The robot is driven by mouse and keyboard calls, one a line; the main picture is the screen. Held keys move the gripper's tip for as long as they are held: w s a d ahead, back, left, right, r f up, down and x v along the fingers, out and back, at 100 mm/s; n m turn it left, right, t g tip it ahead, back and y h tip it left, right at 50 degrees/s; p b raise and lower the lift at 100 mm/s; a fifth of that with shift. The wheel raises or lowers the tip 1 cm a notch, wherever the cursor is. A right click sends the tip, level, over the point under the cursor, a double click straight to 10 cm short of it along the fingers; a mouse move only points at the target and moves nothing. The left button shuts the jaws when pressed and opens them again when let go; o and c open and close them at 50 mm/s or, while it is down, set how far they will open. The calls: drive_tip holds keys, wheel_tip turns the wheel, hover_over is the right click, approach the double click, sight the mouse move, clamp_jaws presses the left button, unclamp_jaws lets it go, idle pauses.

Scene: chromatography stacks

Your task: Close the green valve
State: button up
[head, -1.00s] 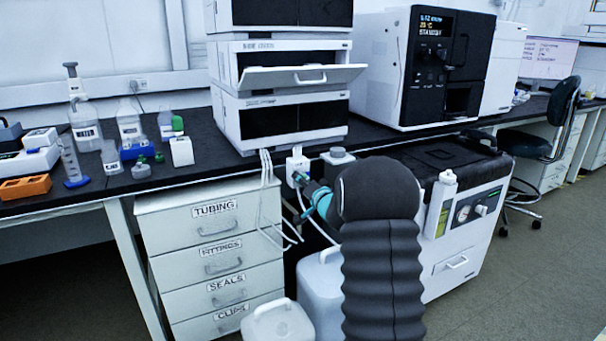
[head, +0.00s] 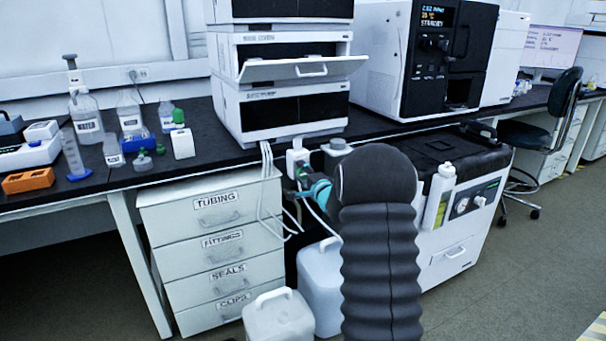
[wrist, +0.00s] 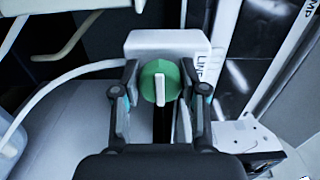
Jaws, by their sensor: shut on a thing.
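The green valve (wrist: 151,80) is a round green knob with a white bar handle on it, set on the front of a white block (wrist: 166,43) in the wrist view. The bar stands nearly upright in that view. My gripper (wrist: 159,95) has a finger on each side of the knob and is shut on the valve. In the head view my gripper (head: 305,185) is at the white block below the bench's front edge. The valve is hidden there behind my gripper and arm.
White tubes (head: 266,190) hang beside a drawer unit (head: 212,250) on the left. White jugs (head: 280,318) stand on the floor below. A white cart (head: 465,225) with a gauge is close on the right. The bench (head: 200,160) is just above, with stacked instruments (head: 285,120).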

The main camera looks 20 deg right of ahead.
idle(0.4)
drive_tip(key=o, duration=1.1)
drive_tip(key=s, duration=1.2)
drive_tip(key=shift+d, duration=0.2)
